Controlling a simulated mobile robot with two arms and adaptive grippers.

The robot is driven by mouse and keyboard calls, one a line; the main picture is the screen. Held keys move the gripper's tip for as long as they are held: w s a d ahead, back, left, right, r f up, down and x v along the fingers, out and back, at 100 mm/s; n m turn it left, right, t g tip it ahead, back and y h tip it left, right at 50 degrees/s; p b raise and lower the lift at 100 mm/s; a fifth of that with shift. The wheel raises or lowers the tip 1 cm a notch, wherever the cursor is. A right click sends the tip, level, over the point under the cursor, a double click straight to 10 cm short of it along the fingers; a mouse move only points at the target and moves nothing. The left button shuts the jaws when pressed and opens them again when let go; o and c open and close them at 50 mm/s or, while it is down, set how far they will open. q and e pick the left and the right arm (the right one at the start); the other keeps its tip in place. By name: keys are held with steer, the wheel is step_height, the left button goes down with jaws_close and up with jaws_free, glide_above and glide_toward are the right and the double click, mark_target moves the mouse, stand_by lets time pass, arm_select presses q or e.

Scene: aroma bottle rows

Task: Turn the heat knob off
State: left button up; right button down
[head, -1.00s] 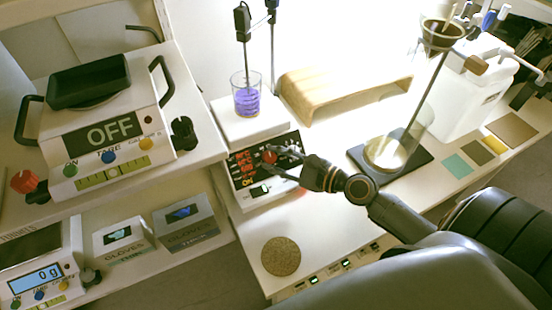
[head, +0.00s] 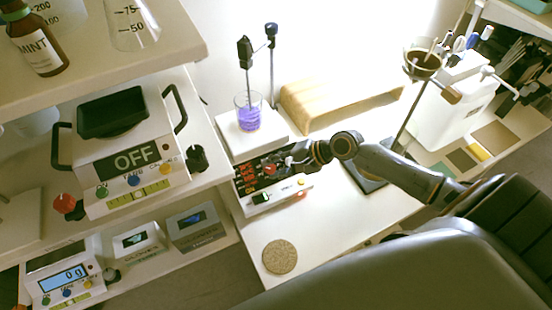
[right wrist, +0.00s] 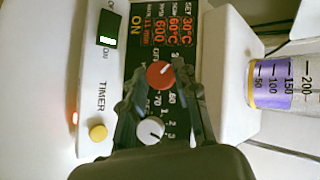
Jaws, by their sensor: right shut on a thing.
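The hotplate stirrer (head: 245,200) stands on the white bench, and its dark panel faces me. It has a red knob (head: 270,169) with printed numbers around it; in the right wrist view the red knob (right wrist: 160,74) sits between my fingertips. A white knob (right wrist: 150,130) lies nearer the palm. The lit display (right wrist: 172,28) reads SET 30°C, 60°C and 600, with ON beside it. My right gripper (head: 279,165) is shut on the red knob, reaching in from the right. My left gripper is not in view.
A beaker of purple liquid (head: 248,112) stands on the hotplate, with a probe on a stand rod above it. A wooden arch (head: 335,100) is behind. A balance marked OFF (head: 130,165) is on the left shelf. A round cork mat (head: 279,257) lies in front.

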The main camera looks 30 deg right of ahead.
steer(key=n+g+h+p, duration=0.1)
steer(key=n+p, duration=0.1)
steer(key=p, duration=0.1)
steer(key=n+g+h+p, duration=0.1)
steer(key=p, duration=0.1)
steer(key=r+n+g+h+p, duration=0.1)
steer(key=n+p, duration=0.1)
steer(key=p, duration=0.1)
steer(key=shift+w+a+n+p, duration=0.2)
steer(key=shift+a+n+p, duration=0.1)
steer(key=shift+p, duration=0.05)
steer(key=shift+f+n+g+h+p, duration=0.15)
steer(key=shift+n+g+h+p, duration=0.25)
steer(key=shift+n+h+p, duration=0.55)
steer(key=shift+a+f+p, duration=0.1)
steer(key=shift+p, duration=0.25)
steer(key=shift+s+f, duration=0.1)
steer(key=c, duration=1)
jaws_free()
steer(key=v, duration=1.2)
steer(key=shift+w, duration=0.25)
